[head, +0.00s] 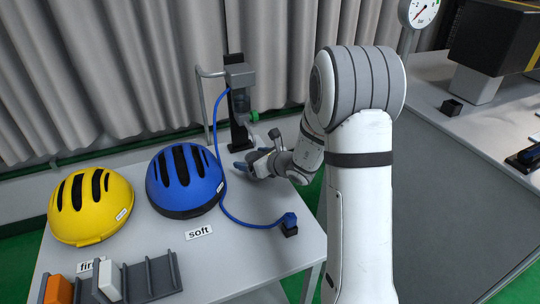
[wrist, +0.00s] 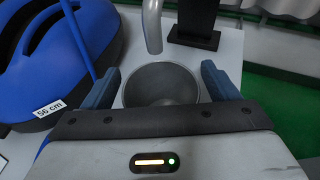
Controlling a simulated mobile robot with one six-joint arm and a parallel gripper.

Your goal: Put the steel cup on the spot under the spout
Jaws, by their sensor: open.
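The grey steel cup (wrist: 161,84) stands upright in the wrist view, its round mouth facing the camera and looking empty. My gripper (wrist: 160,82) is open, with one blue finger on each side of the cup. A small gap shows between each finger and the rim. The bent grey spout (wrist: 152,28) comes down just beyond the cup's far rim in the picture; I cannot tell whether it is directly over the cup. In the head view my gripper (head: 250,163) is low over the table by the dark stand, and the cup is hard to make out there. The marked spot is not visible.
A blue helmet (head: 186,180) sits close left of my gripper, with a yellow helmet (head: 90,207) further left. The dark stand (head: 238,105) rises behind. A blue hose (head: 222,180) runs down to a plug (head: 289,224). A grey rack (head: 150,277) is at the front.

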